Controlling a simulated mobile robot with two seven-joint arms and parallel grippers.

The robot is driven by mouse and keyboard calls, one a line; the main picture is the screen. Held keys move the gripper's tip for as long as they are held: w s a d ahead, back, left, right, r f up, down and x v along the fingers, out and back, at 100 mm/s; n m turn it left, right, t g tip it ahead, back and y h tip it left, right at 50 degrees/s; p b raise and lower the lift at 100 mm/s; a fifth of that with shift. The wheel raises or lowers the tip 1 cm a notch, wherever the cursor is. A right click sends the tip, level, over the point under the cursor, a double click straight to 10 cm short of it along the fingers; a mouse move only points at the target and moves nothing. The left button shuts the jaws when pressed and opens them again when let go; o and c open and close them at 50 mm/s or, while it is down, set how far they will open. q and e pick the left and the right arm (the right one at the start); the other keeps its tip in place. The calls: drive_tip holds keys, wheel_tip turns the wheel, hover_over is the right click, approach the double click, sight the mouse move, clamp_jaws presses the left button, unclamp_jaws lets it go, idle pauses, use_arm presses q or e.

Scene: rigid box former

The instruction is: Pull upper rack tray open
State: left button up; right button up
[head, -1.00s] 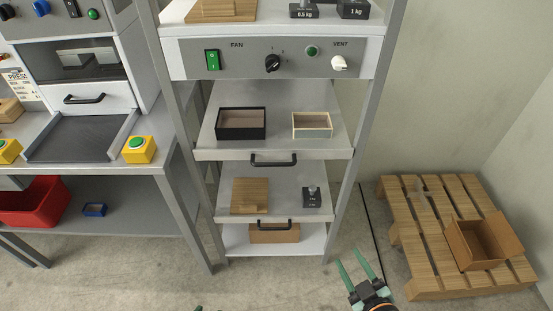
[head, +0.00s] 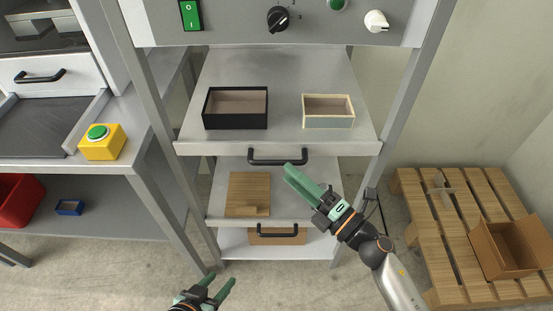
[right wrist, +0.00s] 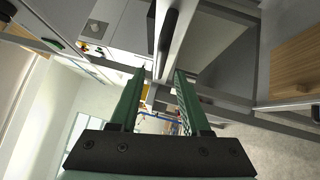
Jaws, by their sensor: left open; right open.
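The upper rack tray (head: 279,97) is a grey shelf holding a black open box and a cream open box. Its black bar handle (head: 277,160) is on the front edge. My right gripper (head: 288,172) is open just below and in front of that handle, towards its right end. In the right wrist view the dark handle (right wrist: 168,32) is beyond the tips of the open, empty fingers (right wrist: 158,73); I cannot tell whether they touch. My left gripper (head: 222,283) is open and empty, low in front of the rack at the bottom edge.
The lower tray (head: 218,205) holds a wooden board (head: 248,194) and has its own handle (head: 278,231). A panel with knobs (head: 230,20) is above. Rack posts (head: 408,90) flank the trays. A bench with a yellow button box (head: 102,142) is left, a pallet (head: 440,235) right.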

sight(277, 161)
drive_tip(key=x, duration=0.5)
drive_tip(key=shift+w+a, duration=0.15)
drive_tip(key=shift+w, duration=0.1)
clamp_jaws()
idle(1.2)
